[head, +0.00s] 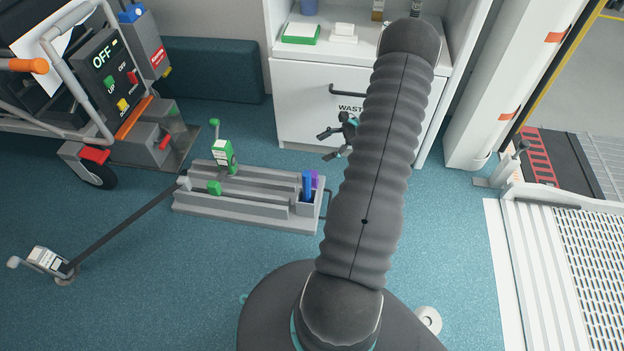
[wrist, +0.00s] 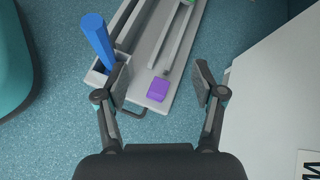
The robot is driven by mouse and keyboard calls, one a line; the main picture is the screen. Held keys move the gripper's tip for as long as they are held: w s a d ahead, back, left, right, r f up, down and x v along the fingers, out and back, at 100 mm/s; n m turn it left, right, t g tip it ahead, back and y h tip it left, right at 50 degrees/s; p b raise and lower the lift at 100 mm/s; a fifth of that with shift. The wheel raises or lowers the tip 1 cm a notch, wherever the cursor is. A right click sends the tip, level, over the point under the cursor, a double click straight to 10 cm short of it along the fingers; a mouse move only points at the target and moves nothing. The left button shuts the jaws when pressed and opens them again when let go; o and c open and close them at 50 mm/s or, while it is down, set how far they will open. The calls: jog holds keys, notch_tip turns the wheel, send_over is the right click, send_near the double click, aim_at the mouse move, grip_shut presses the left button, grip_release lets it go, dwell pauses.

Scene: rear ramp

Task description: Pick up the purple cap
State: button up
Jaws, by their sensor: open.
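The purple cap (wrist: 157,88) shows in the wrist view as a small block shape at the end of the grey rack (wrist: 160,45), between my fingers in the picture. In the head view the purple cap (head: 315,178) is partly hidden behind a blue cylinder (head: 307,185) at the rack's right end. My gripper (wrist: 161,80) is open and empty. In the head view my gripper (head: 329,144) is above and beyond the rack's right end, partly covered by my arm. The gap between the fingers and the cap is hard to judge.
The blue cylinder (wrist: 98,40) stands upright in a small holder close to my left finger. A white cabinet (head: 300,100) stands behind the rack. A wheeled control cart (head: 115,90) is at left. A ramp (head: 580,260) lies at right.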

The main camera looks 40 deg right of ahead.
jog(key=s+d+f+m+t, duration=0.2)
jog(key=s+d+f+m, duration=0.1)
jog(key=f, duration=0.3)
jog(key=s+d+f+m+t, duration=0.2)
jog(key=d+f, duration=0.1)
jog(key=f, duration=0.3)
jog(key=shift+s+f+x, duration=0.1)
jog(key=shift+f+x, duration=0.15)
jog(key=shift+x, duration=2.05)
jog(key=shift+s+f+x, duration=0.1)
jog(key=shift+f+x, duration=0.1)
jog(key=shift+x, duration=2.1)
jog(key=shift+s+f+x, duration=0.1)
jog(key=shift+f+x, duration=0.15)
jog(key=shift+x, duration=2.1)
jog(key=shift+d+m+h, duration=0.2)
jog(key=shift+m+h, duration=0.1)
jog(key=c, duration=1.2)
